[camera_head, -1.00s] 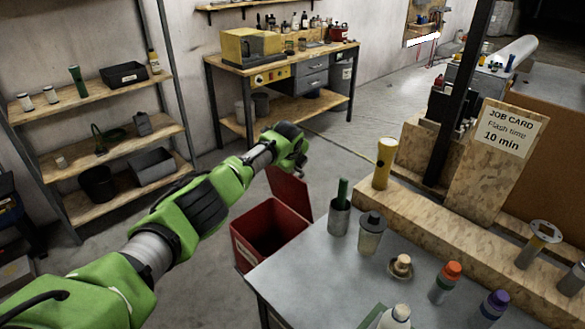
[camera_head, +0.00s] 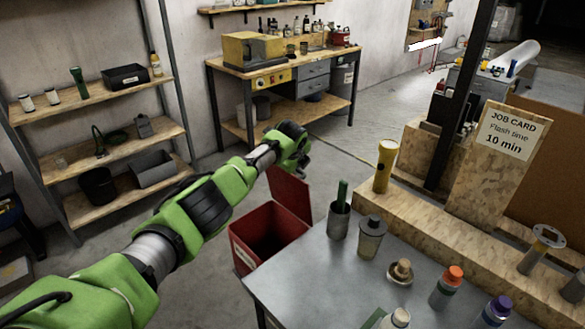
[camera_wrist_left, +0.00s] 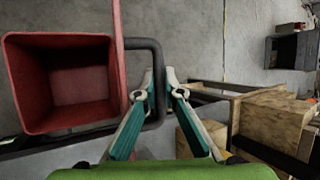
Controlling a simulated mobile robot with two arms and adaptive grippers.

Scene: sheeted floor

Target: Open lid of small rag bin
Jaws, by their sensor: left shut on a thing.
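The small red rag bin (camera_head: 240,252) stands on the floor left of the grey table, with its mouth open. Its red lid (camera_head: 290,194) stands raised, tilted up at the bin's far side. In the left wrist view the bin (camera_wrist_left: 68,60) shows its empty-looking inside, and the lid (camera_wrist_left: 118,55) shows edge-on. A dark looped handle (camera_wrist_left: 141,44) sticks out from the lid. My left gripper (camera_head: 302,166) is at the lid's upper edge. In the left wrist view its fingers (camera_wrist_left: 160,76) are closed around the handle's outer bar. My right gripper is not seen.
The grey metal table (camera_head: 300,285) with bottles and cups is close to the bin's right. A yellow cylinder (camera_head: 385,165) stands on a wooden ledge. A shelf (camera_head: 120,140) is at the left, a workbench (camera_head: 285,115) behind. Floor between them is clear.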

